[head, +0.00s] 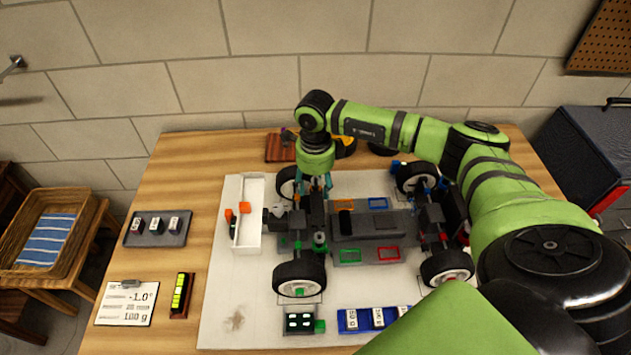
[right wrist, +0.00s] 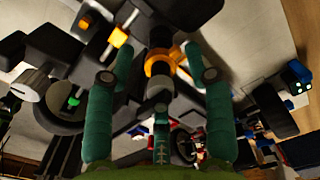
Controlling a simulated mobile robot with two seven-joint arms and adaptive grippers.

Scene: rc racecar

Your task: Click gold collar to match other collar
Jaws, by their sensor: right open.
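The RC car (head: 370,225) stands on a pale mat with its wheels on. My right gripper (head: 316,188) points down over the left end of the car, between its two left wheels. In the right wrist view, a gold collar (right wrist: 158,62) shows ahead, between the teal fingers of the open right gripper (right wrist: 157,75). I cannot tell how far the fingertips are from it, and no contact is clear. In the head view the gripper and car parts hide this collar. I cannot clearly make out the other collar. My left gripper is not in view.
A white tray (head: 249,243) with orange pieces lies left of the car. A dark tray (head: 158,228), a readout card (head: 127,303) and a yellow-green level (head: 180,294) lie further left. A blue block holder (head: 345,322) is in front. A blue toolbox (head: 590,155) stands right.

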